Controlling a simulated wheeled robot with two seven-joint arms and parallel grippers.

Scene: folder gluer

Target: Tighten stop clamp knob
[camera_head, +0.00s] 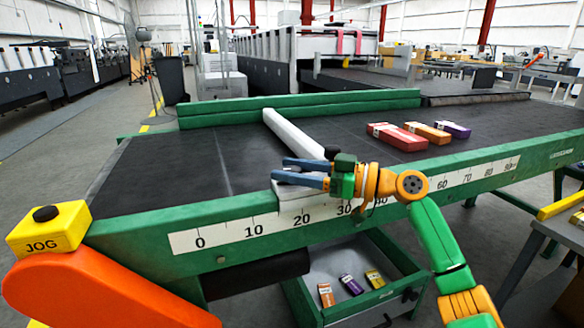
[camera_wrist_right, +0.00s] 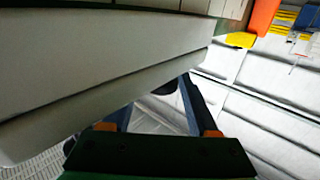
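The white stop bar (camera_head: 297,134) lies across the dark belt. Its clamp block (camera_head: 290,196) sits on the green front rail above the 20 to 30 marks. My right gripper (camera_head: 285,169) is at this block, its two blue fingers apart and pointing left. In the right wrist view a pale bar or block (camera_wrist_right: 100,70) crosses in front and hides part of the fingers (camera_wrist_right: 155,95). A dark rounded piece (camera_wrist_right: 167,87) shows between them, possibly the clamp knob. My left gripper is not in view.
A yellow JOG box (camera_head: 48,228) with a black button stands at the left end above an orange rounded cover (camera_head: 105,292). Red, orange and purple cartons (camera_head: 397,136) lie on the belt right of the bar. A green-framed tray (camera_head: 322,272) below holds several small cartons.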

